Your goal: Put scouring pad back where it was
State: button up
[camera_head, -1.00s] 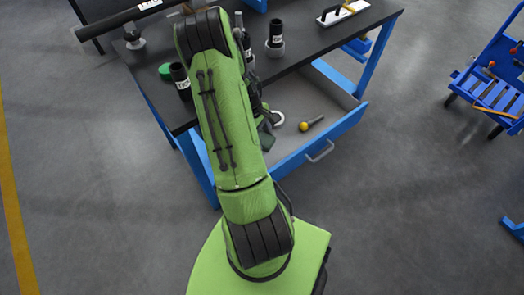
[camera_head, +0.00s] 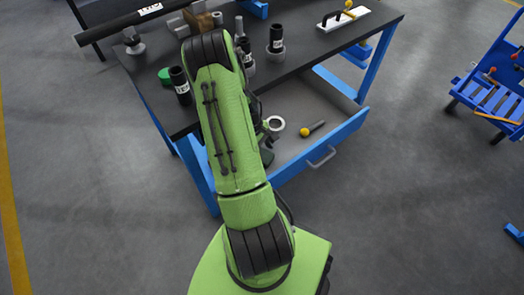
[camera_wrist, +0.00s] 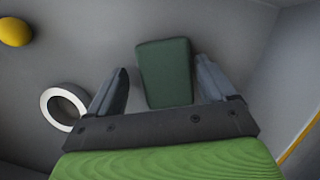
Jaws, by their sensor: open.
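The scouring pad (camera_wrist: 165,74), a dark green rectangular block, lies on the grey floor of the open drawer in the wrist view. My gripper (camera_wrist: 161,66) is open, with one finger on each side of the pad. A gap shows between the pad and the left finger; the right finger is close to the pad's edge, and I cannot tell if it touches.
The blue-fronted drawer (camera_head: 345,139) is pulled out. It also holds a white ring (camera_head: 275,123) and a yellow-ended tool (camera_head: 312,128). On the dark tabletop stand black cylinders (camera_head: 180,85), a green object (camera_head: 165,75) and a white board (camera_head: 343,17). The drawer's right part is clear.

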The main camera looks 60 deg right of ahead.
jog(key=p+v, duration=0.4)
jog(key=v, duration=0.7)
jog(key=w+a+r+t, duration=0.2)
jog(key=w+a+r, duration=0.55)
jog(key=r, duration=0.35)
jog(key=a+r+t+h, duration=0.1)
jog(key=a+r+t, duration=0.2)
jog(key=a+r, duration=0.6)
jog(key=s+a+r+t, duration=0.2)
jog(key=s+a, duration=0.2)
jog(key=a, duration=0.3)
jog(key=s+a+r+n+t, duration=0.1)
jog(key=s+a+r+t, duration=0.1)
jog(key=s+a, duration=0.3)
jog(key=a+r, duration=0.1)
jog(key=a, duration=0.2)
jog(key=shift+a+r+y, duration=0.2)
jog(key=shift+r+y, duration=0.05)
jog(key=shift+y, duration=0.15)
